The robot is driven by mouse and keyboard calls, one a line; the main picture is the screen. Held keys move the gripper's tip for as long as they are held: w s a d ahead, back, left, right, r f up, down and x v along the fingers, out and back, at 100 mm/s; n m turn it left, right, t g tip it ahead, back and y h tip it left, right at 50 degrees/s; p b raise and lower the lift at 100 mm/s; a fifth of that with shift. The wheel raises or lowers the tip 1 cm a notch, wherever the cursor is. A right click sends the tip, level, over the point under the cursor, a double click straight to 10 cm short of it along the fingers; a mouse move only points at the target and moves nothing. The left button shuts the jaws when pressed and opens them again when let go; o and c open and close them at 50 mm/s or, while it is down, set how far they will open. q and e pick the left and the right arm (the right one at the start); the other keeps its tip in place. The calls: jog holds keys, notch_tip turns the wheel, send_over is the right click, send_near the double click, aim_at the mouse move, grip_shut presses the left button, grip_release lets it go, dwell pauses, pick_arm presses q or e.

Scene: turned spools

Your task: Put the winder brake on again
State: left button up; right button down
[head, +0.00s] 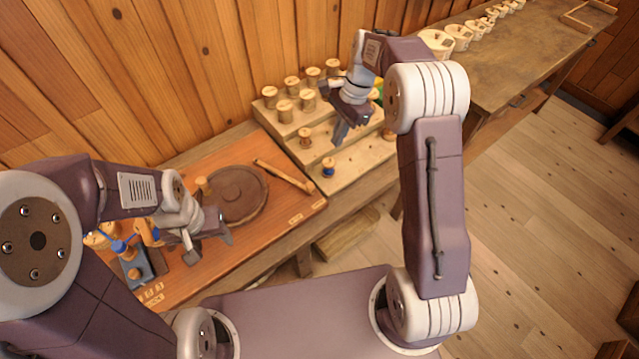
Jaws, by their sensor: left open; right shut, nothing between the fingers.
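A small device that looks like the winder (137,268) stands at the left of the orange-brown board, with a dark base, blue parts and orange wooden parts. My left arm partly covers it, and I cannot tell which part is its brake or how the brake is set. My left gripper (210,248) is open and empty, just right of the device and in front of the dark round disc. I cannot tell whether it touches the board. My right gripper (341,136) is shut and empty, above the stepped spool rack.
A dark round disc (237,194) and a wooden bar (284,176) lie on the board (270,222). The pale stepped rack (352,163) holds several spools. Several white pots (459,36) line a bench (505,62) at the back right. The board's front right is clear.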

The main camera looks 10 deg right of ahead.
pick_arm(q)
jog(key=shift+s+f, duration=0.1)
jog(key=shift+f, duration=0.35)
pick_arm(e)
jog(key=f, duration=0.3)
jog(key=shift+s+d+g, duration=0.25)
jog(key=shift+s+g, duration=0.05)
jog(key=shift+s, duration=0.1)
jog(key=x, duration=1)
jog(key=shift+w, duration=0.1)
pick_arm(q)
jog(key=shift+r, duration=0.2)
pick_arm(e)
jog(key=a, duration=0.2)
jog(key=s+a, duration=0.1)
jog(key=a, duration=0.1)
jog(key=shift+s+f, duration=0.1)
jog(key=shift+s, duration=0.05)
jog(key=shift+d, duration=0.1)
